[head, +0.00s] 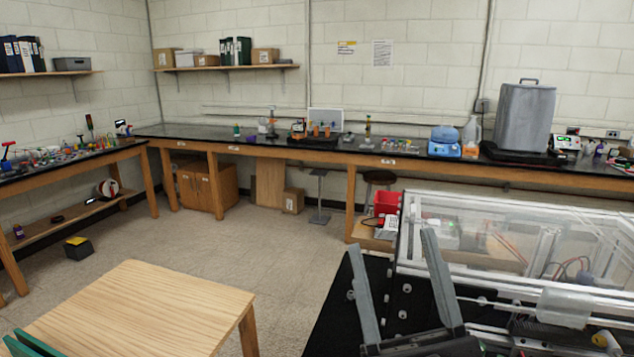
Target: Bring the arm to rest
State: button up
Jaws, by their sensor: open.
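My gripper (396,279) is at the lower right of the head view, its two long grey fingers pointing up and spread apart. It is open, with nothing between the fingers. Behind and right of it stands the extrusion frame (408,262), a metal-profile enclosure with clear panels. The right finger overlaps the frame's left side in the picture; I cannot tell whether they touch. Most of my arm is below the picture's edge.
A wooden table (150,308) stands at the front left, with a green chair back (36,343) at its corner. A black mat (335,310) lies left of the frame. Benches line the back and left walls.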

jog(key=s+d+f+m+g+h, duration=0.2)
jog(key=s+d+f+m+h, duration=0.15)
jog(key=f, duration=0.35)
jog(key=s+d+f+m+g+h, duration=0.1)
jog(key=s+d+f+m+h, duration=0.2)
jog(key=f, duration=0.4)
jog(key=s+d+f+m+g+h, duration=0.2)
jog(key=s+f+m+h, duration=0.25)
jog(key=f, duration=0.25)
jog(key=s+d+f+g, duration=0.1)
jog(key=s+f+g, duration=0.2)
jog(key=s+f, duration=0.3)
jog(key=s+d+f+n+g, duration=0.1)
jog(key=s+f+g, duration=0.3)
jog(key=s, duration=0.8)
jog(key=shift+s+d+f+n+b, duration=0.35)
jog(key=shift+d+f, duration=0.35)
jog(key=shift+f, duration=0.25)
